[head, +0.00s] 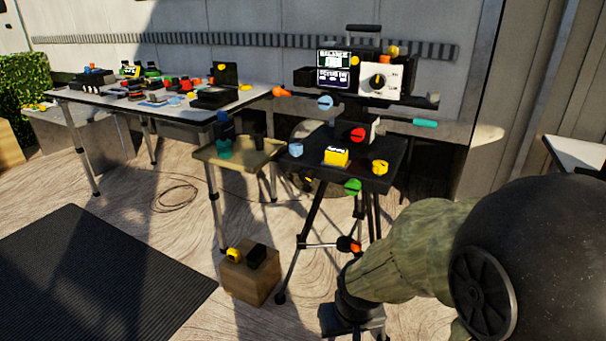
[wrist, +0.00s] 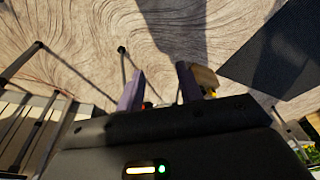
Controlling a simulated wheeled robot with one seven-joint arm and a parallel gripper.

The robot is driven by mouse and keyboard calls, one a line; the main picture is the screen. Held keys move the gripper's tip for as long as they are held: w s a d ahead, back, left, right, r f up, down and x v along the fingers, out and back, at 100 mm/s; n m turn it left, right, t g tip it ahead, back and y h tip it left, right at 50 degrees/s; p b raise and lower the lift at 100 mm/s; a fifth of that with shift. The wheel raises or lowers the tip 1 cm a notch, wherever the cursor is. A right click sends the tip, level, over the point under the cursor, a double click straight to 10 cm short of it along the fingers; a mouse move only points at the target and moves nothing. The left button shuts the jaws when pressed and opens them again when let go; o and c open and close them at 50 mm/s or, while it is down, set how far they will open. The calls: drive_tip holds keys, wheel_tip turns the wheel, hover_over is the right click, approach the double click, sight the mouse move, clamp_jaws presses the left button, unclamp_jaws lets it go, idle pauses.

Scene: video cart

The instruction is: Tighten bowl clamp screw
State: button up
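A black tripod (head: 308,225) stands at centre right and carries a dark platform with a camera rig above it. A green knob (head: 352,186) sits under the platform's front edge, and a red knob (head: 358,134) and a light blue knob (head: 325,102) are higher up. An orange and black knob (head: 348,245) is low between the legs. I cannot tell which knob is the bowl clamp screw. My gripper (wrist: 160,70) is open, its two fingers apart with bare floor between their tips. In the head view it is low, in front of the tripod, touching none of these knobs.
A wooden block (head: 250,275) with yellow and black items stands left of the tripod; it also shows beside my right finger in the wrist view (wrist: 205,78). A tan tray (head: 240,160) and a crowded table (head: 70,95) are further left. A dark mat (head: 90,275) covers clear floor.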

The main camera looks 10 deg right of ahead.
drive_tip(key=shift+w, duration=0.1)
drive_tip(key=shift+o, duration=1.1)
drive_tip(key=shift+s, duration=0.2)
drive_tip(key=shift+o, duration=1.4)
drive_tip(key=shift+w+a+r, duration=0.1)
drive_tip(key=shift+w+r, duration=0.05)
drive_tip(key=w+a+r+m+t+h+p, duration=0.2)
drive_tip(key=w+a+r+t+h+p, duration=0.1)
drive_tip(key=w, duration=0.5)
drive_tip(key=w+a+r+m+t+h+p, duration=0.2)
drive_tip(key=w+a+r+t+h+p, duration=0.2)
drive_tip(key=w+p, duration=0.3)
drive_tip(key=w+a+r+m+t+h+p, duration=0.2)
drive_tip(key=w+a+r+t+h+p, duration=0.1)
drive_tip(key=w, duration=0.7)
drive_tip(key=shift+a+r+t+h+p, duration=0.3)
drive_tip(key=shift+a+r+t+p, duration=0.35)
drive_tip(key=shift+t+p, duration=0.35)
drive_tip(key=shift+d, duration=0.15)
